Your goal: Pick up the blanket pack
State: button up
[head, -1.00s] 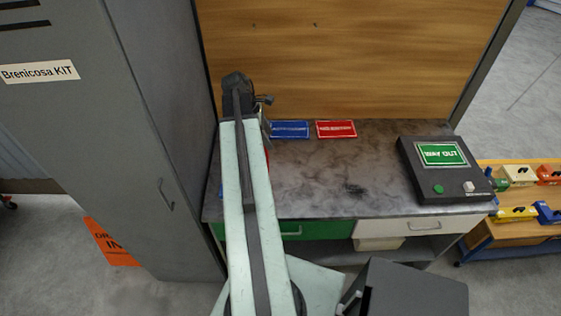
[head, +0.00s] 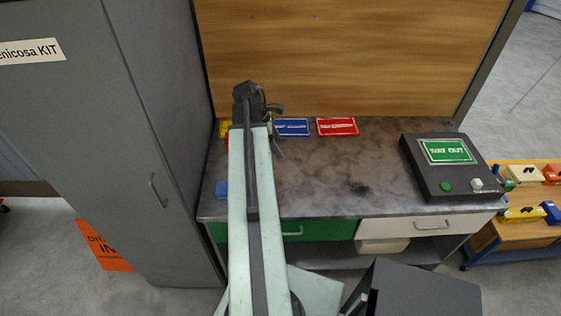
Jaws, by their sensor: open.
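No blanket pack shows clearly in the head view. A sliver of something red (head: 226,142) shows at the left edge of my arm on the bench, mostly hidden; I cannot tell what it is. A small blue item (head: 221,189) lies near the bench's front left, partly behind my arm. My gripper (head: 262,106) is at the far end of my raised arm, over the back left of the bench. It is open, though its fingers are mostly hidden by the wrist.
The grey bench top (head: 320,185) is mostly clear in the middle. Blue (head: 292,127), red (head: 337,126) and yellow (head: 224,128) plates are along its back. A black WAY OUT box (head: 428,183) stands right. A tall grey cabinet (head: 120,130) borders the left.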

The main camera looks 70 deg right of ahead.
jog(key=shift+d, duration=0.1)
grip_shut()
dwell(1.2)
